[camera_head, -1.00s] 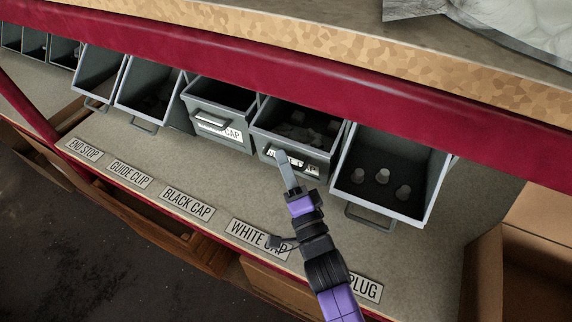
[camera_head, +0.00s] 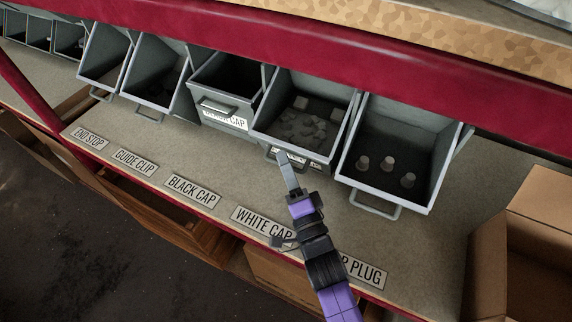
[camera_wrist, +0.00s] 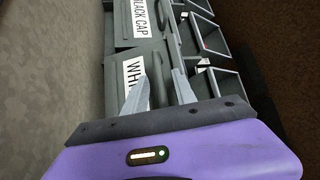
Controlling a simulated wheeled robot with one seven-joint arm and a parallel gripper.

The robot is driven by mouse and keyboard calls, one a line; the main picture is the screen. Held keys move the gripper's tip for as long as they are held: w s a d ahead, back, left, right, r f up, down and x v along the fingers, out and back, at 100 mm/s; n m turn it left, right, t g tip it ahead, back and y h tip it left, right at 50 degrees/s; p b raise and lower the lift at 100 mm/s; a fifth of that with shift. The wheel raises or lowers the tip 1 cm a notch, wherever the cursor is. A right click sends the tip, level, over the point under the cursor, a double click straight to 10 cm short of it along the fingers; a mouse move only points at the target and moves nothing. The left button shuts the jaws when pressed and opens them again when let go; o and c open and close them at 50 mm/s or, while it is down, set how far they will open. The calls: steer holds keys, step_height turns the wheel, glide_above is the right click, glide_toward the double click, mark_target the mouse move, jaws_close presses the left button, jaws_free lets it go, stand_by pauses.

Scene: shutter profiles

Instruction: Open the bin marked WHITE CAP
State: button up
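The WHITE CAP bin (camera_head: 262,128) is a grey tilting bin under the red rail in the head view. It is tipped forward and open, with pale caps showing inside. Its front label is partly hidden by my gripper. My gripper (camera_head: 287,165) is at the handle on that bin's front. In the wrist view my gripper (camera_wrist: 160,84) has its two fingers apart, one on each side of the grey handle (camera_wrist: 156,72). A gap shows between them, and I cannot tell whether either finger touches the handle. The bin's label (camera_wrist: 132,82) shows only its first letters there.
The BLACK CAP bin (camera_head: 213,108) is on the left and the plug bin (camera_head: 392,196), tipped open with pale plugs, on the right. A WHITE CAP shelf label (camera_head: 262,223) lies below. Cardboard boxes (camera_head: 540,215) stand at the right. The shelf strip (camera_head: 160,140) in front is clear.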

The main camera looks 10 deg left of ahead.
steer(key=v, duration=0.7)
steer(key=shift+s+d+f, duration=0.1)
steer(key=shift+s+d, duration=0.05)
steer(key=shift+s, duration=0.2)
